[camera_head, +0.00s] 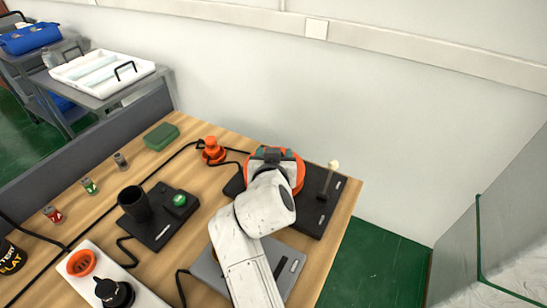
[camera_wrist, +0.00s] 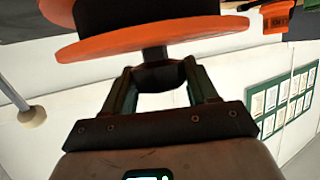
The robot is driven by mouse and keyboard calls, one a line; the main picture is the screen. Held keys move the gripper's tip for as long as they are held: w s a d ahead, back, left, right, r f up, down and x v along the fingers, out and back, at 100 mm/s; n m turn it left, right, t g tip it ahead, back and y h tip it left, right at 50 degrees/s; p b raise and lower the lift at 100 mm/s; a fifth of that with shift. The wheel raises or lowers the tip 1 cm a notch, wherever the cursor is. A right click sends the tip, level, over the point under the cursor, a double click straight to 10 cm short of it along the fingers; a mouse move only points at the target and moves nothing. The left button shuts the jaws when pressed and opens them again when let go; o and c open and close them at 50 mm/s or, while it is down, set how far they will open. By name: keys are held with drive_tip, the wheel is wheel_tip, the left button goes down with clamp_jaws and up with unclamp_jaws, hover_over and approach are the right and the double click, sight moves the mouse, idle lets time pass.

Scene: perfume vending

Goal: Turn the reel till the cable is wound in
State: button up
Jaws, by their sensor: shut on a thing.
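The orange reel (camera_head: 299,172) stands on a dark base at the right of the table, mostly hidden behind my arm. In the wrist view its orange flange (camera_wrist: 130,40) and black drum fill the top. My gripper (camera_wrist: 163,78) is shut on a dark crank knob (camera_wrist: 155,57) that sticks out from the flange. In the head view my gripper (camera_head: 272,156) is over the reel, its fingertips hidden. A black cable (camera_head: 236,151) lies between the reel's side and an orange plug-like piece (camera_head: 213,151). I cannot tell how much cable is on the drum.
A lever with a pale knob (camera_head: 333,165) stands right of the reel. The table's right edge is close to the base.

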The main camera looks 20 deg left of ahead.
drive_tip(key=o, duration=1.4)
drive_tip(key=shift+s, duration=0.1)
drive_tip(key=v, duration=1)
drive_tip(key=shift+s+d+r, duration=0.1)
drive_tip(key=shift+s+d, duration=0.1)
drive_tip(key=shift+s, duration=0.1)
